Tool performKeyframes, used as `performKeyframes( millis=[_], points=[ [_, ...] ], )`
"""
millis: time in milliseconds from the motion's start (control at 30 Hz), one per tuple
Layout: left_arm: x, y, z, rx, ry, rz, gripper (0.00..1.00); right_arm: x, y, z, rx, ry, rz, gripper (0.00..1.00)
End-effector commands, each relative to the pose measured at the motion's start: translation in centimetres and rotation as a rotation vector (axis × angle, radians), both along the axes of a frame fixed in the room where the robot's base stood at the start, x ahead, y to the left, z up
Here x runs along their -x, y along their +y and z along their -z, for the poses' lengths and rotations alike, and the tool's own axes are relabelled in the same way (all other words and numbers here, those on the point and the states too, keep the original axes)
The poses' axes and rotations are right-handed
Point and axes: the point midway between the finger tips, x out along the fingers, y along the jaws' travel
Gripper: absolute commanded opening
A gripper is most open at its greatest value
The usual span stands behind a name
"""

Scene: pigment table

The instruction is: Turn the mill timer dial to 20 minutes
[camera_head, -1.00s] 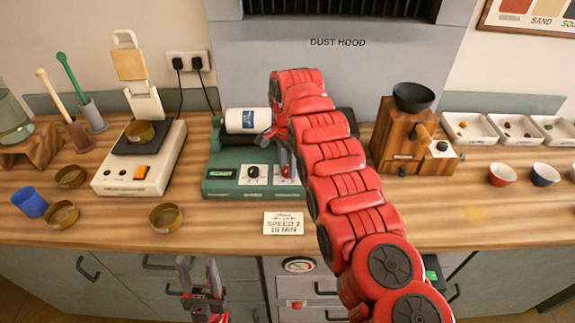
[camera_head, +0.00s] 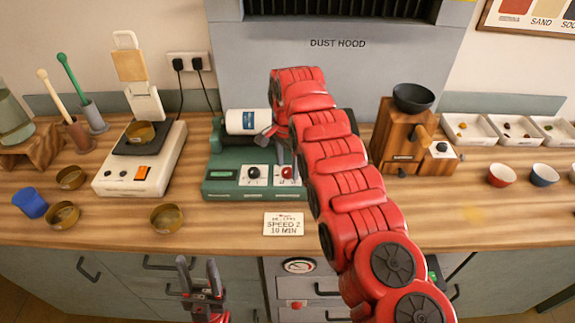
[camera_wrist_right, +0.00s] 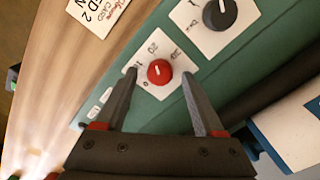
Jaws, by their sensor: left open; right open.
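The green mill (camera_head: 226,187) stands mid-counter with a white jar lying on top. Its red timer dial (camera_head: 288,172) is on the front panel, right of a black dial (camera_head: 253,172). In the right wrist view the red dial (camera_wrist_right: 160,72) sits on a white numbered plate; its white pointer line looks aimed near the 20 mark. My right gripper (camera_wrist_right: 161,76) is open, one finger on each side of the red dial, with gaps showing; it is mostly hidden by my arm in the head view. My left gripper (camera_head: 199,277) is open and empty, low in front of the counter.
A speed card (camera_head: 283,224) lies in front of the mill; its minutes are hard to read. A white scale (camera_head: 140,165) and brass bowls are left. A wooden grinder (camera_head: 400,140) is right. The counter right of the card is partly behind my arm.

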Motion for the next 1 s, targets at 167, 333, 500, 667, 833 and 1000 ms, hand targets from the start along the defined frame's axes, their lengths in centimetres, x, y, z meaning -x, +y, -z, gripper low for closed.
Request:
performKeyframes(
  millis=[167,333,500,667,833,1000],
  points=[
    [0.0,0.0,-2.1,0.000,0.000,0.000,0.50,-0.1,-0.1,-3.4,0.000,-0.003,0.002,0.70],
    [0.0,0.0,-5.8,0.000,0.000,0.000,0.50,0.0,-0.1,-7.1,0.001,-0.001,0.001,0.70],
    [0.0,0.0,-9.3,0.000,0.000,0.000,0.50,0.0,0.0,-10.5,0.001,-0.001,0.001,0.70],
    [0.0,0.0,-12.6,0.000,0.000,0.000,0.50,0.0,0.0,-13.6,0.000,-0.003,0.001,0.70],
    [0.0,0.0,-15.1,0.000,0.000,0.000,0.50,0.0,0.0,-16.2,0.001,-0.001,0.001,0.70],
    [0.0,0.0,-15.7,0.000,0.000,0.000,0.50,0.0,0.0,-16.8,0.001,-0.001,0.001,0.70]
  ],
)
